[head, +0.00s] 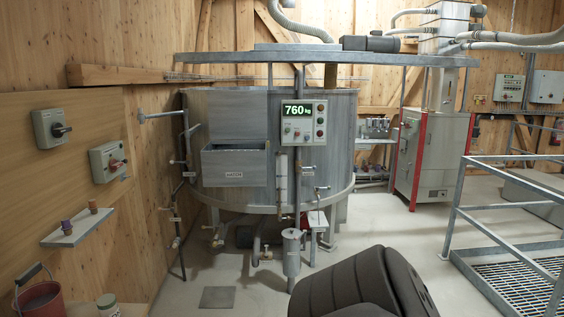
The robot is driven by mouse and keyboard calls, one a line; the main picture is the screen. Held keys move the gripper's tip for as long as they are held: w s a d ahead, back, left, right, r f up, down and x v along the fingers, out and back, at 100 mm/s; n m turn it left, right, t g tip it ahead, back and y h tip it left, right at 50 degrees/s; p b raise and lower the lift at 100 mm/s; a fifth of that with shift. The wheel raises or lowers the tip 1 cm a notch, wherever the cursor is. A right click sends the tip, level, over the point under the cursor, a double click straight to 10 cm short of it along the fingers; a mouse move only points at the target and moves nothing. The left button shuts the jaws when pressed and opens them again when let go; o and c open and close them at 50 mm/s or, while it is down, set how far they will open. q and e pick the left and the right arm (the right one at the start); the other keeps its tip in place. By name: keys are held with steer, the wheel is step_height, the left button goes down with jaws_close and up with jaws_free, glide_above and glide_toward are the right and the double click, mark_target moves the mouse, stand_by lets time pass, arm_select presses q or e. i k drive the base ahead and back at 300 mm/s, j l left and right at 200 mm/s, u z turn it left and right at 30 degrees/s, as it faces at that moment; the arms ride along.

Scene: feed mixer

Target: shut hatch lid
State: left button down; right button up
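The round metal mixer tank (345,125) stands in the middle of the head view. On its front is a box-shaped chute (235,165) with a small label too small to read surely. The chute's top looks open, and a flat upright panel (238,115) stands behind it against the tank. This panel may be the hatch lid raised, but I cannot tell for certain. I see no latch clearly. Neither of my grippers is in view.
A control box (303,122) reading 760 kg hangs on the tank front. A dark padded shape (350,283) blocks the lower middle. A railing (455,215) and floor grating (520,285) are at right. A red bucket (40,298) is at lower left. Floor before the tank is partly clear.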

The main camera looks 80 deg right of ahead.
mark_target(233, 115)
steer(key=l+z, duration=0.45)
steer(key=i+l+z, duration=0.1)
steer(key=l+z, duration=0.35)
steer(key=i+l+z, duration=0.15)
steer(key=l, duration=0.25)
steer(key=i+l+z, duration=0.15)
steer(key=l, duration=0.25)
steer(key=i+l+z, duration=0.15)
steer(key=l, duration=0.2)
steer(key=i+l, duration=0.2)
steer(key=l, duration=0.25)
steer(key=i+l, duration=0.2)
steer(key=l, duration=0.2)
steer(key=i+l+z, duration=0.1)
steer(key=l, duration=0.35)
steer(key=i+l, duration=0.35)
steer(key=i+l+z, duration=0.1)
steer(key=l, duration=0.4)
steer(key=i, duration=0.35)
steer(key=u, duration=0.05)
